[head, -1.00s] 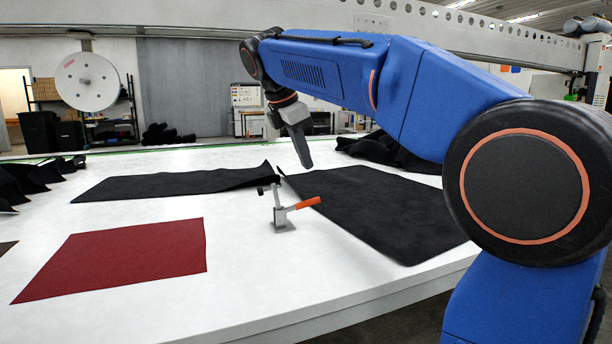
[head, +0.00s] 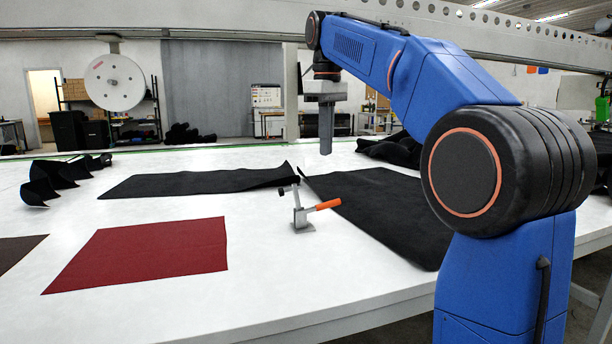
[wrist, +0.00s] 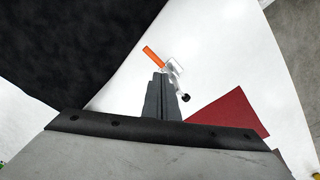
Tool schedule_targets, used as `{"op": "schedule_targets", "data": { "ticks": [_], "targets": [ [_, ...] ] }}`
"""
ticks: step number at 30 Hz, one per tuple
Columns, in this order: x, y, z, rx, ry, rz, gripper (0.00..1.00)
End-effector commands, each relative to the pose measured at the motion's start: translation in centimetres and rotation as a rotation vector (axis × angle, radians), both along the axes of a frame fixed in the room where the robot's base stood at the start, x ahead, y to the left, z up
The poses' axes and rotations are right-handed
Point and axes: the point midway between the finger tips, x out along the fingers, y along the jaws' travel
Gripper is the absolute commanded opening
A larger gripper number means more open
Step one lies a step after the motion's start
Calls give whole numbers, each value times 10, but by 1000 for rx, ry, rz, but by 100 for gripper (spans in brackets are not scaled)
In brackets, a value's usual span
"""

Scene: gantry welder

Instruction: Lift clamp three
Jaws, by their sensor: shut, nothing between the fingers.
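One toggle clamp (head: 301,213) shows, a small grey metal base with an orange handle and a dark-tipped arm standing up. It stands on the white table (head: 260,270), beside the inner edge of a black sheet. No number is readable on it. My gripper (head: 326,150) points down above the table, higher than the clamp and apart from it. In the wrist view the clamp (wrist: 173,68) lies just beyond my shut, empty fingers (wrist: 158,80), which hide part of it. Its orange handle points up and left there.
A large black sheet (head: 385,210) lies right of the clamp, another (head: 190,184) lies behind it with a raised corner. A flat red sheet (head: 150,252) lies to the left. Crumpled black pieces (head: 60,180) lie at the far left. White table around the clamp's front is clear.

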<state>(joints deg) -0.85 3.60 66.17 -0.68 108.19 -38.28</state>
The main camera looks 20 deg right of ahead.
Motion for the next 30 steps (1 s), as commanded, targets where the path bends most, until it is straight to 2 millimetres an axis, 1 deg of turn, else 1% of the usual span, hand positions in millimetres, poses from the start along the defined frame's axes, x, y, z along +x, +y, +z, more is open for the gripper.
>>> {"op": "schedule_targets", "data": {
  "ticks": [1,3,6,9,12,17,20,23,30],
  "targets": [
    [4,-5,0,46,11,-96,0],
    [8,-9,2,113,30,-232,0],
    [12,-14,6,197,62,-404,0],
    [16,-19,10,258,95,-538,0],
    [18,-21,13,298,119,-623,0],
    [19,-22,14,320,135,-673,0],
    [18,-19,7,321,138,-675,0],
    [18,-15,-5,320,138,-674,0],
    [18,-3,-45,318,138,-674,0]
  ]
}}
